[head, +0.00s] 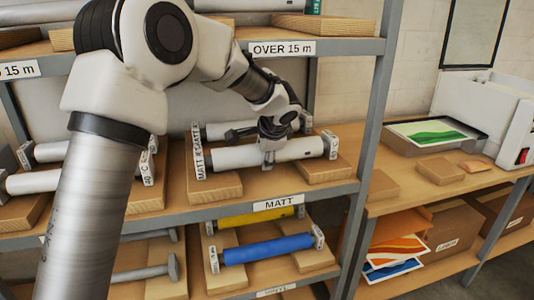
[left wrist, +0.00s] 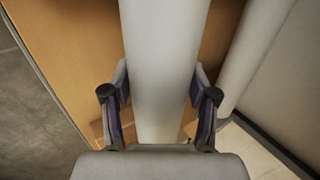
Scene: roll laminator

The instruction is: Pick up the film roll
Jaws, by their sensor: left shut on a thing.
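A white film roll (head: 234,157) with pale square end caps lies on wooden cradle blocks on the middle shelf; its left cap carries printed text. My left gripper (head: 267,158) reaches down from above and is shut around the middle of this roll. In the left wrist view the roll (left wrist: 165,60) runs between the two fingers of the gripper (left wrist: 160,82), one on each side. Whether the roll is clear of its blocks cannot be told. My right gripper is not in view.
Another white roll (head: 222,130) lies close behind; it also shows in the left wrist view (left wrist: 255,50). A blue roll (head: 268,248) and a yellow roll (head: 252,217) lie on the shelf below. A grey upright (head: 370,110) stands right, beside a bench (head: 408,187) with a white machine (head: 487,108).

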